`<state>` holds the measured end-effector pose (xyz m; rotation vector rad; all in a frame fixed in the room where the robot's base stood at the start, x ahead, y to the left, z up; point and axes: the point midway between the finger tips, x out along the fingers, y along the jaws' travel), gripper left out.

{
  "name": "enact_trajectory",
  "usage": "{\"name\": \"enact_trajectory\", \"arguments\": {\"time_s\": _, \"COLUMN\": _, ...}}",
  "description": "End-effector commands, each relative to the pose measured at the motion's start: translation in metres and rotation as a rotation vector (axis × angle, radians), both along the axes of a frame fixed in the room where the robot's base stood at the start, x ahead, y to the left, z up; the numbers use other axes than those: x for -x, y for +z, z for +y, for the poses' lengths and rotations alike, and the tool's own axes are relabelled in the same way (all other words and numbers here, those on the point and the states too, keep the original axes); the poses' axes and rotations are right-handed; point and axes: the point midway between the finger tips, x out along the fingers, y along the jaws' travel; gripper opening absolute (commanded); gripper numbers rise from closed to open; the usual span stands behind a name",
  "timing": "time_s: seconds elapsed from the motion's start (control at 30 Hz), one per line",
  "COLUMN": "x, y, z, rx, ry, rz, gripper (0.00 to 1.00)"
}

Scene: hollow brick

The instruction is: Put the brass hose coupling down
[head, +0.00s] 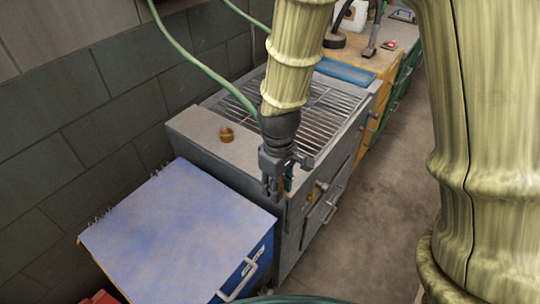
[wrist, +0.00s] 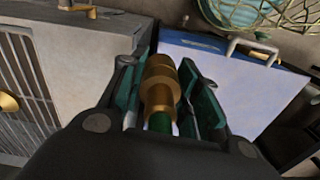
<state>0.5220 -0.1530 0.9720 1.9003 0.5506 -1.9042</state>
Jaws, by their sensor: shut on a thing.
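My gripper (head: 276,186) points down beside the front corner of the grey grill unit (head: 208,157), near the right edge of the blue cabinet (head: 180,222). In the wrist view, the brass hose coupling (wrist: 160,84) is between the two dark green-lined fingers, which are shut on it. It is a stepped brass cylinder, with a green part (wrist: 160,122) showing at its near end. In the head view the coupling is mostly hidden by the fingers. The cabinet's pale blue top also shows in the wrist view (wrist: 222,72).
A small brass round piece (head: 227,134) sits on the grill unit's plain grey ledge. The blue cabinet's top is bare. A metal grate (head: 318,118) lies behind my gripper. A green hose (head: 190,58) hangs across the wall. Door handles stick out in front.

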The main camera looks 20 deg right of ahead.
Motion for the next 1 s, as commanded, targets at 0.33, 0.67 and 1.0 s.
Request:
{"name": "enact_trajectory", "arguments": {"time_s": 0.33, "x": -0.065, "y": -0.004, "z": -0.019, "rx": -0.001, "ry": -0.001, "rz": -0.001, "gripper": 0.05}}
{"name": "enact_trajectory", "arguments": {"time_s": 0.67, "x": -0.127, "y": -0.010, "z": -0.037, "rx": 0.000, "ry": -0.002, "rz": -0.001, "gripper": 0.05}}
{"name": "enact_trajectory", "arguments": {"time_s": 1.0, "x": -0.147, "y": -0.016, "z": -0.043, "rx": 0.000, "ry": -0.001, "rz": 0.000, "gripper": 0.05}}
